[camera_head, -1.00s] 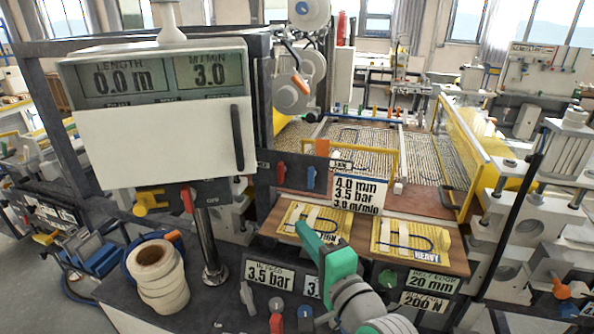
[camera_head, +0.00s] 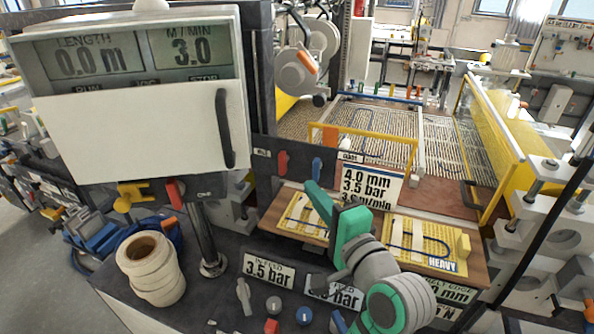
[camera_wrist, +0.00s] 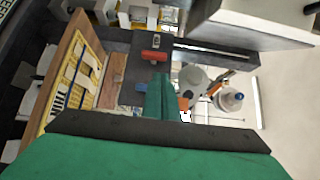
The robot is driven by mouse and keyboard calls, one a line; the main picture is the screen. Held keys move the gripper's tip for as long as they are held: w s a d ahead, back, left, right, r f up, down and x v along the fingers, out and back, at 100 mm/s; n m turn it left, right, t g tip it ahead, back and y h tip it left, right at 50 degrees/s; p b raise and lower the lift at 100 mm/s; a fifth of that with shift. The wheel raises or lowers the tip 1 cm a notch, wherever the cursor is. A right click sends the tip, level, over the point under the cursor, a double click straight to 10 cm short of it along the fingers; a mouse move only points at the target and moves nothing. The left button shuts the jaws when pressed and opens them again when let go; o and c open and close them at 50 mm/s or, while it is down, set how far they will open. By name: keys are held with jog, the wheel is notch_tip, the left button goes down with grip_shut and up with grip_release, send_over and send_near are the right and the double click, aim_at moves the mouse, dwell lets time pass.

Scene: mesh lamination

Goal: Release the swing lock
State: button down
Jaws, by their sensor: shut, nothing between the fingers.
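I cannot tell which handle is the swing lock. A dark control strip (camera_head: 265,160) carries a red lever (camera_head: 283,163) and a blue lever (camera_head: 317,168). The red lever also shows in the wrist view (camera_wrist: 153,55). A yellow knob (camera_head: 130,194) and another red lever (camera_head: 174,190) sit under the display box (camera_head: 150,120), by its post (camera_head: 205,240). My green gripper (camera_head: 314,192) points up just below the blue lever. Its shut, empty fingers also show in the wrist view (camera_wrist: 159,88), close to the strip; contact cannot be told.
A wooden shelf (camera_head: 270,222) with yellow sample boards lies behind my arm. A white sign (camera_head: 367,185) stands just right of my fingers. Tape rolls (camera_head: 150,265) and several knobs sit on the dark counter. The conveyor bed (camera_head: 440,145) is farther back.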

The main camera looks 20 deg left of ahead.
send_near(286, 157)
jog(key=x, duration=0.5)
jog(key=shift+w+a, duration=0.1)
jog(key=shift+a, duration=0.05)
dwell(0.4)
